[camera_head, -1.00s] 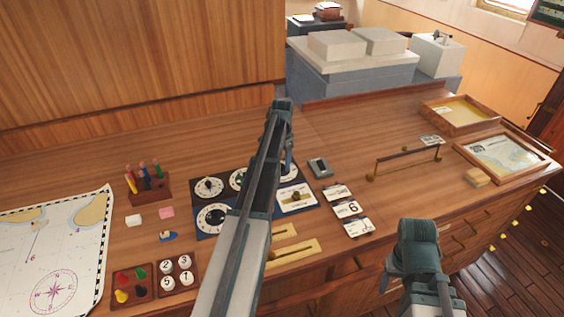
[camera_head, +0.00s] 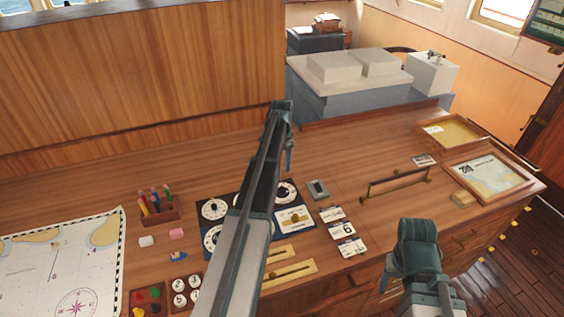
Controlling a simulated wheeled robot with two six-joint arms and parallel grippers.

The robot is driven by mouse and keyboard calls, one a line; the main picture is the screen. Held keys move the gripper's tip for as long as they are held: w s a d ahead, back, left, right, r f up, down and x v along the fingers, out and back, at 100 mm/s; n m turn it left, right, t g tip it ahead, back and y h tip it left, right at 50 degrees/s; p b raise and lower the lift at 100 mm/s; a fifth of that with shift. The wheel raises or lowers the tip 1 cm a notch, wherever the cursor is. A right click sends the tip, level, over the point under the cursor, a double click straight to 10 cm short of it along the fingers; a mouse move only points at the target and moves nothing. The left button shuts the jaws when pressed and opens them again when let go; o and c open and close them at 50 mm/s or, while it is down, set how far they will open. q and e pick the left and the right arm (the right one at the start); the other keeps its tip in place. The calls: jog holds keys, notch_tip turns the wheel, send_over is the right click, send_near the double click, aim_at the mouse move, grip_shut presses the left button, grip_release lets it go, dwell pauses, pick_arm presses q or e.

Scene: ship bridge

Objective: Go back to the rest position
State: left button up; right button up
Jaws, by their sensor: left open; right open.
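My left arm reaches up the middle of the view over the wooden desk (camera_head: 120,178). My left gripper (camera_head: 288,158) hangs down at its far end, above the back edge of the dark blue dial panel, and is open with nothing seen in it. My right gripper (camera_head: 384,278) is low at the right, by the desk's front edge. It is open, mostly hidden behind its own wrist, and no held object shows.
A pencil holder (camera_head: 160,216), a chart (camera_head: 60,262), the dial panel (camera_head: 240,205), calendar cards (camera_head: 342,231), a brass-ended rail (camera_head: 397,182) and a framed map (camera_head: 490,175) lie on the desk. The back middle of the desk is clear.

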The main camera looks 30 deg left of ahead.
pick_arm(q)
jog(key=shift+r, duration=0.6)
pick_arm(e)
jog(key=shift+r, duration=0.55)
pick_arm(q)
jog(key=shift+d+f, duration=0.1)
jog(key=shift+y, duration=0.4)
jog(key=s+d+f+b, duration=0.3)
jog(key=s+d, duration=0.2)
jog(key=d, duration=0.4)
jog(key=s+d+f+b, duration=0.3)
jog(key=s+d, duration=0.2)
jog(key=d, duration=0.5)
jog(key=s+d+f+b, duration=0.3)
jog(key=s+d, duration=0.3)
jog(key=d, duration=0.4)
jog(key=shift+s+d+f+b, duration=0.1)
jog(key=shift+f+b, duration=0.2)
jog(key=shift+f, duration=0.1)
jog(key=s+d+f+b, duration=0.3)
jog(key=s+d, duration=0.5)
jog(key=s, duration=0.3)
jog(key=shift+f+b, duration=0.3)
jog(key=shift+b, duration=0.05)
pick_arm(e)
notch_tip(320, 180, down, 14)
jog(key=shift+r, duration=0.15)
pick_arm(q)
jog(key=shift+s, duration=0.1)
